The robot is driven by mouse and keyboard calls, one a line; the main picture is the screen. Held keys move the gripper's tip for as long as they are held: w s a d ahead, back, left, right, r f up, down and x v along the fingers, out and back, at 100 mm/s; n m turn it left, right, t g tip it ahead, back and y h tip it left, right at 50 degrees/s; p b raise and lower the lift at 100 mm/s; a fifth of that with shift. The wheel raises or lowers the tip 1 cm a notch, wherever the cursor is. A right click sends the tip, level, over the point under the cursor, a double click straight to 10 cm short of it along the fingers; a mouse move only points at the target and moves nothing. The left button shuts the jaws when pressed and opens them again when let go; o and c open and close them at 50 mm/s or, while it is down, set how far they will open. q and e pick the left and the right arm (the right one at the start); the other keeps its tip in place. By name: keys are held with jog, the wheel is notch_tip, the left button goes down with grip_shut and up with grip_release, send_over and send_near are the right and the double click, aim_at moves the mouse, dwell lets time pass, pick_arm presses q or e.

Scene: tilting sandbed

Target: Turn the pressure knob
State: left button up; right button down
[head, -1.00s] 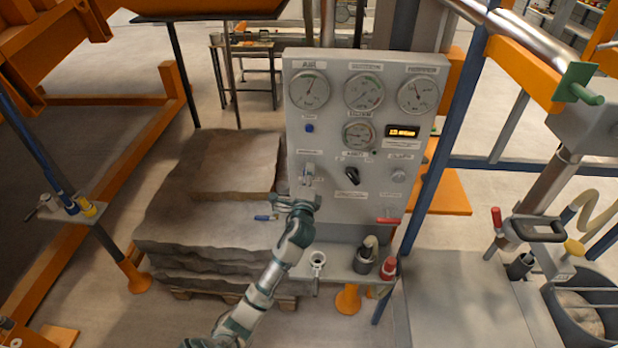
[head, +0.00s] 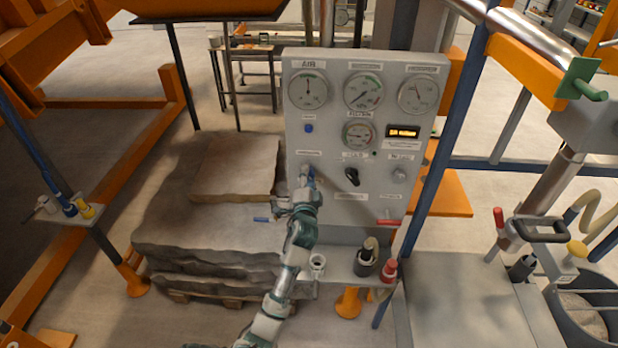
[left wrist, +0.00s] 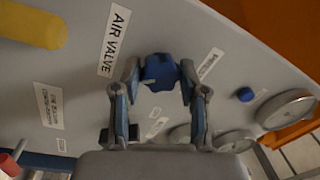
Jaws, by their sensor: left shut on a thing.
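The grey control panel (head: 340,215) stands upright in the middle of the head view. My left gripper (head: 306,184) reaches its left side, below the blue button (head: 309,128). In the left wrist view, the fingers of my left gripper (left wrist: 158,82) close around a blue knob (left wrist: 160,70) on the panel face, near a label reading "AIR VALVE" (left wrist: 115,42). In the head view the gripper mostly hides this knob. I cannot read the label that belongs to it. My right gripper is not in view.
Gauges (head: 363,92) fill the panel's upper part. A black selector (head: 352,177) and a pale knob (head: 399,176) sit right of my gripper. A red handle (head: 388,221) is lower right. A shelf below holds a red-capped item (head: 388,270). Stone slabs (head: 190,235) lie to the left.

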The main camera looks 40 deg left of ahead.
pick_arm(q)
jog(key=shift+f, duration=0.45)
jog(key=o, duration=1.1)
jog(key=shift+s+a, duration=0.1)
jog(key=shift+r, duration=0.2)
jog(key=v, duration=1.2)
